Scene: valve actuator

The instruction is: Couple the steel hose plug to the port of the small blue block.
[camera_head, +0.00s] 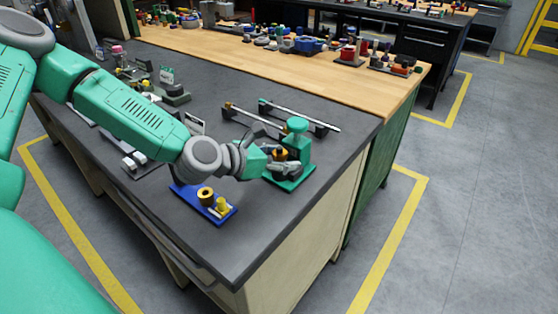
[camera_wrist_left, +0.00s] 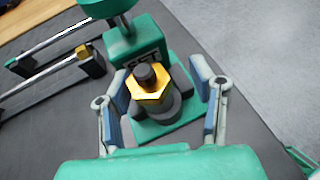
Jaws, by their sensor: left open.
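My left gripper (camera_head: 279,160) is open at the green fixture (camera_head: 297,150) near the table's right edge. In the left wrist view, its fingers (camera_wrist_left: 158,80) stand on either side of a brass hex nut (camera_wrist_left: 150,96) with a dark stud, above a grey round body on the fixture's green base (camera_wrist_left: 182,124). I cannot tell whether the fingers touch it. A small blue base (camera_head: 186,198) with a brass ring (camera_head: 206,194) and a yellow piece (camera_head: 222,206) lies at the front edge. I cannot make out a steel hose plug for certain. My right gripper is not in view.
Two steel rods rest on black supports (camera_head: 321,130) behind the fixture; they show at left in the wrist view (camera_wrist_left: 40,85). Several small fixtures stand at the far left. The dark tabletop (camera_head: 262,235) is clear at the front right corner.

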